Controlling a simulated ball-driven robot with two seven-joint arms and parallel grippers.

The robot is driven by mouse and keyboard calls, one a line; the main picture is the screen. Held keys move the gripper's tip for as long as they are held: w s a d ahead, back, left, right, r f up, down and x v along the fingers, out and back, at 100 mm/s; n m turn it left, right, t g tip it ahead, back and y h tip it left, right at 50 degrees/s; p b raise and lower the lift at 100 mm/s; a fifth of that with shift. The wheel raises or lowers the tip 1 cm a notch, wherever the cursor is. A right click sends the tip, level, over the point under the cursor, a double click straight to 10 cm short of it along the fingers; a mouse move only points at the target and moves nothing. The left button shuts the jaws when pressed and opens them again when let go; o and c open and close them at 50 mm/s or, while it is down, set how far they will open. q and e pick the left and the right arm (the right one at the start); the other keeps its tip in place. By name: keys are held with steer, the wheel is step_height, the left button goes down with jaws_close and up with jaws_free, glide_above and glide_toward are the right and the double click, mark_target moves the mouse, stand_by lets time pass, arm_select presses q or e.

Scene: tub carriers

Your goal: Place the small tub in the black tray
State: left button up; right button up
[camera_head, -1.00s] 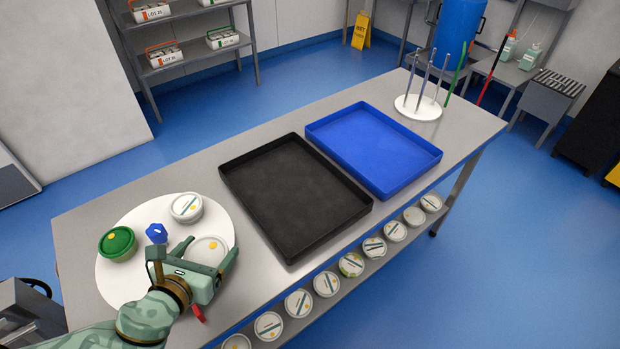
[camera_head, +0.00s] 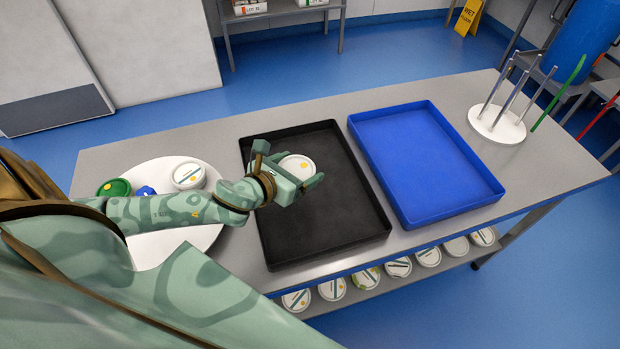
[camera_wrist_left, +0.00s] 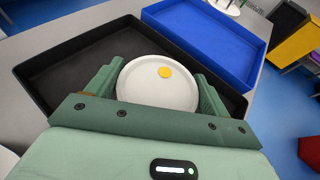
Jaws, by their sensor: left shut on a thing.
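My left gripper (camera_head: 287,171) is shut on a small white tub (camera_head: 298,167) with a yellow dot on its lid. I cannot tell whether the tub touches the tray floor. The rest of the tray looks empty. My right gripper is not in view.
An empty blue tray (camera_head: 425,165) stands right of the black one. A round white board (camera_head: 190,237) at left bears a green-lidded tub (camera_head: 114,188), a blue item (camera_head: 145,191) and another white tub (camera_head: 188,175). A white rod stand (camera_head: 497,124) is at the far right.

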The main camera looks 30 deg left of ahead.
mark_target(307, 169)
arm_select(q)
steer(key=w+f+b, duration=0.1)
steer(key=w+f, duration=0.1)
steer(key=w+f+b, duration=0.1)
steer(key=w+f, duration=0.1)
steer(key=f, duration=0.1)
steer(key=shift+w+a, duration=0.15)
steer(key=shift+w, duration=0.05)
steer(key=shift+w+a+f, duration=0.1)
steer(key=shift+w+f, duration=0.15)
steer(key=shift+f, duration=0.05)
steer(key=f, duration=0.1)
steer(key=f+b, duration=0.2)
steer(key=shift+w+f, duration=0.25)
steer(key=shift+f, duration=0.15)
steer(key=shift+r, duration=0.1)
steer(key=o, duration=1.1)
steer(key=shift+c, duration=0.2)
